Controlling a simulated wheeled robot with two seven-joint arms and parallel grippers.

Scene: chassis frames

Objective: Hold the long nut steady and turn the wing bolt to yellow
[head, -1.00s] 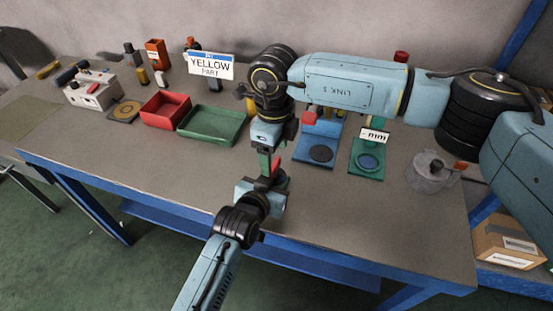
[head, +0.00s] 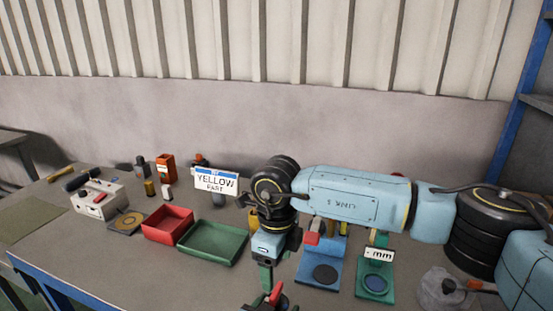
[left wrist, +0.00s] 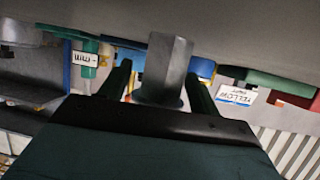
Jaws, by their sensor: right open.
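The long nut is a grey hexagonal bar (left wrist: 168,72) between the two fingers of my left gripper in the left wrist view. My left gripper (left wrist: 158,88) appears shut on it. In the head view my left gripper (head: 266,307) is at the bottom edge, mostly cut off. A red piece (head: 276,293), possibly the wing bolt, stands up there; its colour marks cannot be made out. My right gripper (head: 266,277) points down just above and beside the red piece. It is open, and its fingertips are partly hidden.
A red tray (head: 168,226) and a green tray (head: 213,243) lie left of the grippers. A "YELLOW PART" sign (head: 216,182) stands behind. Blue (head: 318,273) and green (head: 375,285) stands are to the right, near a clear container (head: 440,290). A grey control box (head: 98,204) stands far left.

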